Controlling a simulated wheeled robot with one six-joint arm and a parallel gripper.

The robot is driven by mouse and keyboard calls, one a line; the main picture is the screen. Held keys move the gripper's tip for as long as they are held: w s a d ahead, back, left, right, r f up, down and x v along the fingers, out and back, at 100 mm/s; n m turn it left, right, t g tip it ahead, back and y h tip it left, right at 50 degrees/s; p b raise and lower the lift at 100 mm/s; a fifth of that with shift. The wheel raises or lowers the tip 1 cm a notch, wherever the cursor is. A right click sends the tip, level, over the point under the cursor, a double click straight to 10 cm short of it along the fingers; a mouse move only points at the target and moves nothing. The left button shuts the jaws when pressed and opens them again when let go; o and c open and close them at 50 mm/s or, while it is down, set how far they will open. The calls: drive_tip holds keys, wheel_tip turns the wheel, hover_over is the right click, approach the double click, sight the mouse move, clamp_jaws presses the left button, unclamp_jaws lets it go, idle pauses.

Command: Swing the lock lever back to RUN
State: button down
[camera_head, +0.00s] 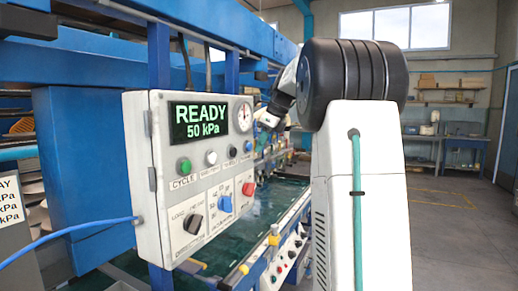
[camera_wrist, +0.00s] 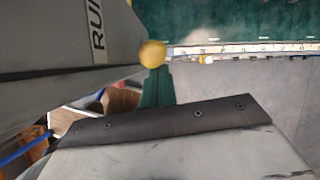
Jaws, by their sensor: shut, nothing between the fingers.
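In the wrist view a yellow ball knob (camera_wrist: 152,53), which looks like the end of the lock lever, shows beside the edge of a dark grey plate (camera_wrist: 60,40). A RUN label (camera_wrist: 98,27), partly cut off, is on that plate. The lever's shaft and its exact setting cannot be made out. Contact with the knob cannot be told.
The control box (camera_head: 180,262) reads READY, 50 kPa, and stands left of my arm. A blue frame (camera_head: 100,150) rises behind it. A green bed (camera_head: 285,197) with a railed edge and yellow fittings (camera_head: 274,236) lies below. Open floor (camera_head: 455,240) is at the right.

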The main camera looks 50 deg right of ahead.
drive_tip(key=shift+w+a+r, duration=0.1)
drive_tip(key=shift+w+a, duration=0.05)
drive_tip(key=shift+w, duration=0.15)
idle(0.4)
drive_tip(key=s+d+v, duration=0.1)
drive_tip(key=v, duration=1)
drive_tip(key=shift+s, duration=0.15)
idle(0.3)
